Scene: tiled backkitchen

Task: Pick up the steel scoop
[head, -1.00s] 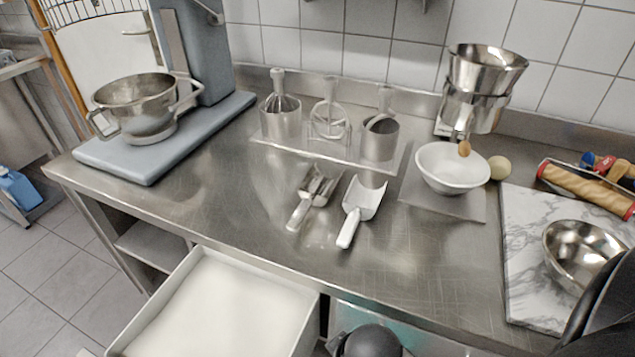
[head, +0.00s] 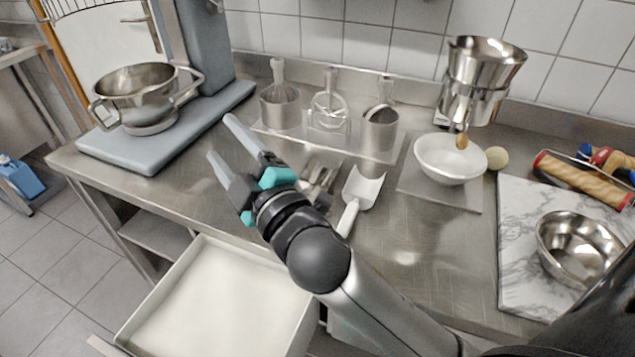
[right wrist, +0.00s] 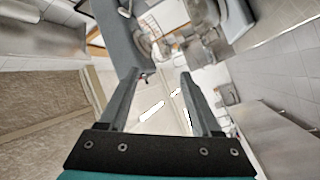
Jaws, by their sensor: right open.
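The steel scoop (head: 320,174) lies on the steel counter (head: 400,245) in the head view. Its lower part and handle are hidden behind my right gripper and wrist. A white scoop (head: 363,189) lies just right of it, its handle end covered by my right arm. My right gripper (head: 220,137) is open and empty, above the counter and left of the steel scoop. Its fingers point up and left, away from the scoop. In the right wrist view both fingers (right wrist: 158,76) are spread apart with nothing held. My left gripper is not in view.
Behind the scoops a rack (head: 398,150) holds steel cups and tools. A white bowl (head: 451,158) and a marble board (head: 515,230) are on the right. A mixer base (head: 150,160) with a steel bowl stands left. An open white drawer (head: 205,300) juts out in front.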

